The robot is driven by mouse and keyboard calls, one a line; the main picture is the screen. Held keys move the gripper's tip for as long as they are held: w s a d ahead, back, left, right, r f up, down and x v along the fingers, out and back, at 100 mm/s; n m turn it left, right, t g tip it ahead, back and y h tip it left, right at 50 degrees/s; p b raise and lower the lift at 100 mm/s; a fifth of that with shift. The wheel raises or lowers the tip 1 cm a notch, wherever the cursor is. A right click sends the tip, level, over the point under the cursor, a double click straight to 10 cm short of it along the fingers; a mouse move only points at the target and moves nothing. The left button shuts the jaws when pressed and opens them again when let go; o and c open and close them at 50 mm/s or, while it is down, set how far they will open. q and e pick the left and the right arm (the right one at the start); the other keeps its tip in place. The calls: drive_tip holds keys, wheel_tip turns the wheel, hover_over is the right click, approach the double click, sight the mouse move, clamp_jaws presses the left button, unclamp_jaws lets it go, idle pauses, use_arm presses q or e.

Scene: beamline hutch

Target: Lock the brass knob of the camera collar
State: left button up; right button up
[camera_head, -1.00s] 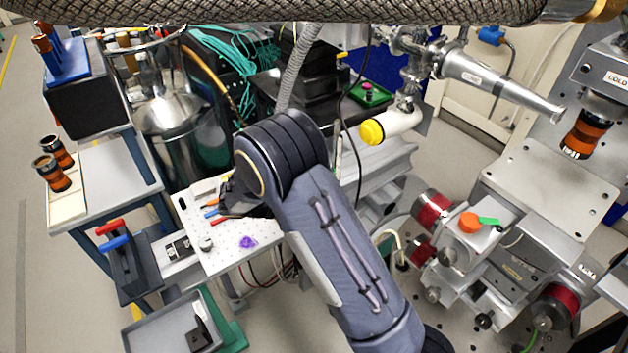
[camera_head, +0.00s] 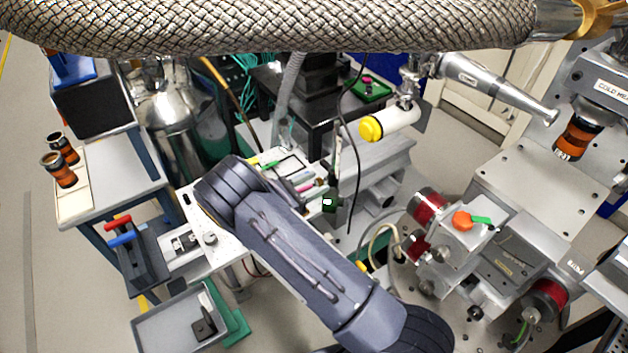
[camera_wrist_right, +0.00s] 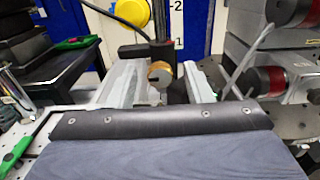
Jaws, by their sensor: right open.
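The brass knob (camera_wrist_right: 159,74) is on the dark upright post (camera_wrist_right: 160,35), which stands between two pale rails in the right wrist view. The knob faces the camera, with a dark slot in its face. I cannot tell from its look whether it is locked. In the head view the post (camera_head: 337,160) is thin, and the knob cannot be made out. My right gripper (camera_head: 328,203) is mostly hidden behind my right forearm, with a small dark part showing just below the post. It is open and apart from the knob. My left gripper is not in view.
A yellow-capped white cylinder (camera_head: 390,122) is above and right of the post. A thin black cable (camera_head: 341,105) hangs beside it. Stages with red motors (camera_head: 428,205) stand to the right. A braided hose (camera_head: 270,28) crosses the top. A white breadboard (camera_head: 205,222) is left.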

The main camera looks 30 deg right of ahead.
drive_tip(key=shift+d, duration=0.25)
drive_tip(key=c, duration=1)
drive_tip(key=shift+f+m+b, duration=0.2)
drive_tip(key=shift+m+b, duration=0.3)
drive_tip(key=shift+b, duration=0.35)
drive_tip(key=m+b, duration=0.7)
drive_tip(key=b, duration=0.1)
drive_tip(key=m+b, duration=0.7)
drive_tip(key=b, duration=0.1)
drive_tip(key=shift+s+f+m, duration=0.1)
drive_tip(key=shift+f+m, duration=0.1)
drive_tip(key=shift+m, duration=0.1)
drive_tip(key=shift+r+m+b, duration=0.15)
drive_tip(key=shift+m+b, duration=1.05)
drive_tip(key=shift+b, duration=0.15)
